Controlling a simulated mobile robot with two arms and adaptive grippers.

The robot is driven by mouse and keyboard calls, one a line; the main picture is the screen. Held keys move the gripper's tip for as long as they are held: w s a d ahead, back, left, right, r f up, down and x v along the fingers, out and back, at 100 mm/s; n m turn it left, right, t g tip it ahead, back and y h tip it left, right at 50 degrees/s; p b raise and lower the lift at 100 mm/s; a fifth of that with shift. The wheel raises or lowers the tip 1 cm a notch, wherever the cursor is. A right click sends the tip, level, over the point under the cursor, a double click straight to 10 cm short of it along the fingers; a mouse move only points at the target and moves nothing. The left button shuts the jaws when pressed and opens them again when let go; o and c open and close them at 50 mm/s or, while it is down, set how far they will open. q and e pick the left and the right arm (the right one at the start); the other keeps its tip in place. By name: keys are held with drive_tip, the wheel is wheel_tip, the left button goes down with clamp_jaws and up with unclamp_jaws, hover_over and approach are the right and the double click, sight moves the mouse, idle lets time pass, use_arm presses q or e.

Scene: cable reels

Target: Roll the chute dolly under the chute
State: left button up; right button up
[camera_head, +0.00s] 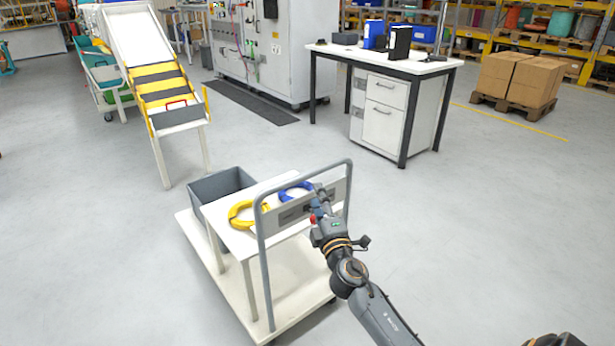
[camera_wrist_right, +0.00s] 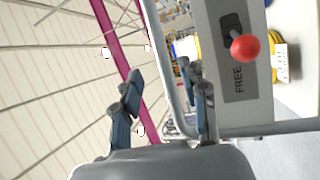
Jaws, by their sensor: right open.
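The chute dolly (camera_head: 277,278) stands on the floor in front of me. It has a white deck, a raised white shelf, a grey bin (camera_head: 221,184) at its far end and a grey tube handle (camera_head: 262,255). The white chute (camera_head: 137,38) with yellow and black stripes slopes down at upper left, apart from the dolly. My right gripper (camera_head: 320,203) is open at the handle panel. In the right wrist view the handle tube (camera_wrist_right: 165,60) passes between its fingers; contact is unclear. A red knob (camera_wrist_right: 245,48) beside a FREE label sits on the panel. My left gripper is out of view.
A yellow ring (camera_head: 247,214) and a blue ring (camera_head: 294,190) lie on the dolly's shelf. A white-topped desk (camera_head: 384,58) stands to the right, a grey cabinet (camera_head: 285,50) and dark mat (camera_head: 240,103) behind. Floor between dolly and chute is clear.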

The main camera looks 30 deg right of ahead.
sight(309, 176)
drive_tip(key=x, duration=0.9)
drive_tip(key=shift+w+d+f+b, duration=0.1)
drive_tip(key=shift+w+b, duration=0.05)
drive_tip(key=shift+b, duration=0.15)
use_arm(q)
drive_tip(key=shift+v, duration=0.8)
use_arm(e)
drive_tip(key=shift+w, duration=0.1)
clamp_jaws()
